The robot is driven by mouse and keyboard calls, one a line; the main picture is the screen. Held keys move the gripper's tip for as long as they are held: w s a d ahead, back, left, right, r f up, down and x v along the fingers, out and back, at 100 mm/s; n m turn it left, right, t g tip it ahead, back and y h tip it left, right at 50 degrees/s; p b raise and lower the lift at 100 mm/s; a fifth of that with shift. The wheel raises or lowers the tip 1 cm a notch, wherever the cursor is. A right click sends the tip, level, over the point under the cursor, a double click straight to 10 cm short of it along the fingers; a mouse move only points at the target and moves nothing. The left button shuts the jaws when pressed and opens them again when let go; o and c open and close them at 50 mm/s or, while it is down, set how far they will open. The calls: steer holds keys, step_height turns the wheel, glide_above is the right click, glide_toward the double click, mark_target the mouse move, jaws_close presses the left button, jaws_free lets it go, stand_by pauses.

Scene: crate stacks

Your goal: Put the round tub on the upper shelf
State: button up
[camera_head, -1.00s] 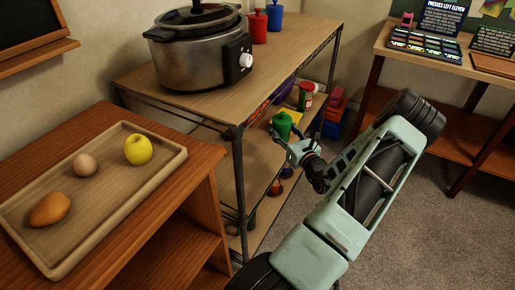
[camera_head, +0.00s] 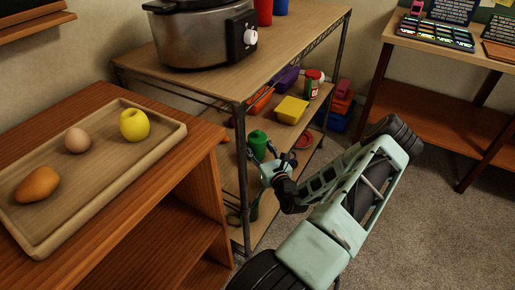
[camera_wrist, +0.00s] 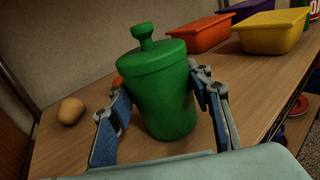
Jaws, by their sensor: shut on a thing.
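The round tub (camera_head: 258,143) is green, with a lid and a knob. It is upright between the fingers of my gripper (camera_head: 271,160), which is shut on it. In the wrist view the tub (camera_wrist: 164,95) fills the middle, with a finger on each side. It is over the wooden middle shelf (camera_wrist: 255,75) of the metal rack, near its left part. I cannot tell whether its base touches the board. The rack's top shelf (camera_head: 285,50) is above it.
An orange container (camera_wrist: 198,35) and a yellow container (camera_wrist: 272,32) stand behind and right of the tub. A brown, egg-like object (camera_wrist: 71,111) lies left of it. A slow cooker (camera_head: 205,40) stands on the rack top. The rack's front post (camera_head: 241,170) is close left of my gripper.

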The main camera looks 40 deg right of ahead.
steer(key=shift+f, duration=0.15)
steer(key=o, duration=1.1)
steer(key=shift+o, duration=0.2)
steer(key=shift+s+r, duration=0.25)
steer(key=p+v, duration=0.3)
steer(key=v, duration=0.8)
steer(key=shift+s+a+p, duration=0.15)
steer(key=shift+s+p, duration=0.15)
